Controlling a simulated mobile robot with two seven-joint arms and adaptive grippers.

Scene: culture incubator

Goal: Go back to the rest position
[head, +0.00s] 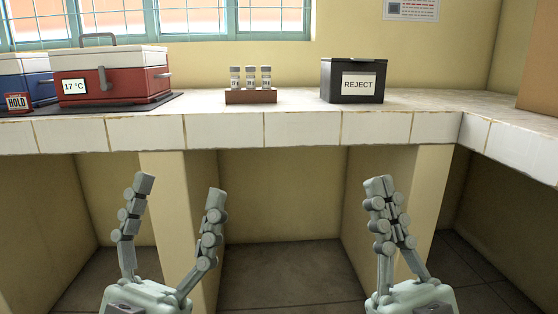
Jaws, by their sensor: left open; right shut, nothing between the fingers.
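My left gripper (180,188) is open and empty, its two fingers spread apart, in front of and below the counter edge. My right gripper (381,184) is shut with nothing between its fingers, also in front of and below the counter edge. Both grippers point upward in the head view and are apart from everything on the counter.
The tiled counter (300,118) holds a red box (120,85) reading 17 °C, a blue box (35,82), a HOLD sign (17,102), a brown rack (250,97) with three vials (250,76), and a black REJECT bin (340,96). Open space lies under the counter.

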